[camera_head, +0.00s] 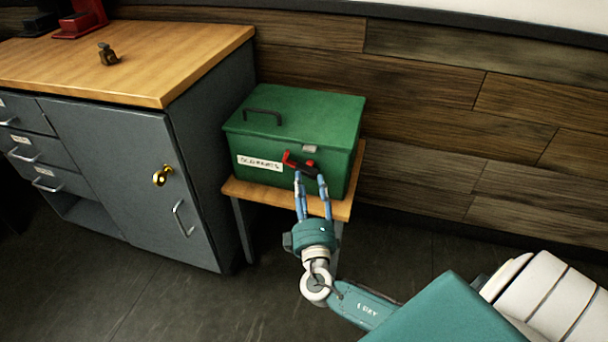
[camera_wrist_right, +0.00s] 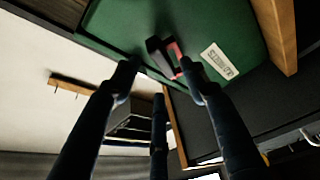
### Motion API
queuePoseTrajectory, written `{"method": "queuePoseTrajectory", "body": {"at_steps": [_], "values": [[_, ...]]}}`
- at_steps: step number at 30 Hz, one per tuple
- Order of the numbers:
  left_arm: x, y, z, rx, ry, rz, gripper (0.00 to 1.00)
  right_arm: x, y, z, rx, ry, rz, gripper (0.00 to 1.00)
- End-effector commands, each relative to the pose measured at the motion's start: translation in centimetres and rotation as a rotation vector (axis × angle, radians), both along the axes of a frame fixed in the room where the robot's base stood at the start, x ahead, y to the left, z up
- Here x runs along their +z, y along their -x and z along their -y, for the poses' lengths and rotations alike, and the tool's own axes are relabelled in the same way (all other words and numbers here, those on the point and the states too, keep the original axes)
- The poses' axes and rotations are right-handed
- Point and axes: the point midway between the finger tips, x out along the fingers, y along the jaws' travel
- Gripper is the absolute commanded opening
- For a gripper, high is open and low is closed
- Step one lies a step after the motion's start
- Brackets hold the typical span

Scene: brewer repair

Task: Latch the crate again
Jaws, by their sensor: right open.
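The green crate (camera_head: 335,120) has its lid down, with a black handle on top. A red and dark latch lever (camera_head: 291,158) is on its front, lying slanted below a small grey catch (camera_head: 309,148) at the lid's edge. My right gripper (camera_head: 310,176) is open, with its blue fingers just in front of and below the lever. In the right wrist view the fingers (camera_wrist_right: 160,76) spread around the red and black lever (camera_wrist_right: 176,66) against the crate (camera_wrist_right: 120,22). I cannot tell whether they touch it. My left gripper is not in view.
The crate stands on a small wooden-topped stand (camera_head: 232,188) against the plank wall (camera_head: 430,110). A grey cabinet (camera_head: 110,150) with a wooden top (camera_head: 180,60) stands close at the left. A small brown metal piece (camera_head: 107,55) lies on it. The floor right of the stand is clear.

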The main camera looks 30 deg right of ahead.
Motion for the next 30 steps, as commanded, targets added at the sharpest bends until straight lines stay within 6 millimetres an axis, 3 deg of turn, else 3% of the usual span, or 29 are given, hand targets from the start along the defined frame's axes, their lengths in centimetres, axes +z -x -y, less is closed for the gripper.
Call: {"method": "queuePoseTrajectory", "body": {"at_steps": [3,9,19,20,26,30], "values": [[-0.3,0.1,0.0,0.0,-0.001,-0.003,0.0,0.4,-1.9,1.0,-0.001,-0.001,0.001,0.44],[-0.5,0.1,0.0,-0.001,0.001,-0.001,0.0,0.5,-3.7,1.9,0.0,-0.001,-0.002,0.44],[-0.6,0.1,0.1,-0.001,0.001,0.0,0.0,0.5,-4.0,2.1,0.0,-0.001,-0.003,0.44],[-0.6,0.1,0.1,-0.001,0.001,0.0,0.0,0.5,-4.0,2.2,0.0,-0.001,-0.003,0.42],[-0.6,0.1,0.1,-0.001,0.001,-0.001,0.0,0.5,-4.0,2.1,0.0,-0.001,-0.003,0.02],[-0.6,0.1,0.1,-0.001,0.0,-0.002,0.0,0.4,-4.0,2.1,0.0,-0.001,-0.003,0.0]]}}
